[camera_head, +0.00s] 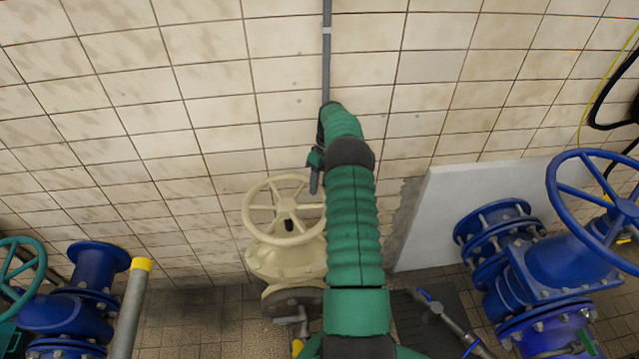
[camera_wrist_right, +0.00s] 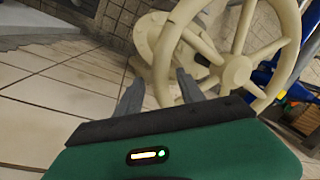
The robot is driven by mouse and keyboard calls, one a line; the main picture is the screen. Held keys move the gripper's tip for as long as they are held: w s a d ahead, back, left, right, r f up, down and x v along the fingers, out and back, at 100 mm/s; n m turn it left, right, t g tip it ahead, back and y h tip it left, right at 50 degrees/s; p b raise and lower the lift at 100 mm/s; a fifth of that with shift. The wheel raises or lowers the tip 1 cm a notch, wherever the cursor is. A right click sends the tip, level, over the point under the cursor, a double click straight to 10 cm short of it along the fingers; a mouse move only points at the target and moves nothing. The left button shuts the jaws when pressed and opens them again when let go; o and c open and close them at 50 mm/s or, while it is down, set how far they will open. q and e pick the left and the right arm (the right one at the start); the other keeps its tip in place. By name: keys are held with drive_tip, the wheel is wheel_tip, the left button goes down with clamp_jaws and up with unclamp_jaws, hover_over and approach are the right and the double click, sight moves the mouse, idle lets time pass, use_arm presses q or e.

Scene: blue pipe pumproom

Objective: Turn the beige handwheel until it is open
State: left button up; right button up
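The beige handwheel (camera_head: 260,227) sits on a beige valve body in the middle of the head view, partly covered by my right arm. It also shows large at the top right of the right wrist view (camera_wrist_right: 236,72), with its rim and spokes. My right gripper (camera_head: 315,178) is at the wheel's far right edge. In the right wrist view its two fingers (camera_wrist_right: 157,85) are apart, and part of the beige rim shows between them. I cannot tell whether the fingers touch the rim. My left gripper is not in view.
A blue valve with a blue handwheel (camera_head: 557,185) stands at the right, beside a white panel (camera_head: 425,225). Blue pipework (camera_head: 95,272), a teal handwheel (camera_head: 12,285) and a yellow-topped post (camera_head: 130,310) are at the left. A tiled wall (camera_head: 200,90) is behind.

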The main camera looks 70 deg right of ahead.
drive_tip(key=shift+w+r, duration=0.1)
drive_tip(key=shift+r, duration=0.1)
drive_tip(key=s+d+r+p, duration=0.1)
drive_tip(key=d+r+p, duration=0.2)
drive_tip(key=r, duration=1.3)
drive_tip(key=p, duration=0.3)
drive_tip(key=shift+d+p, duration=0.15)
drive_tip(key=shift+p, duration=0.2)
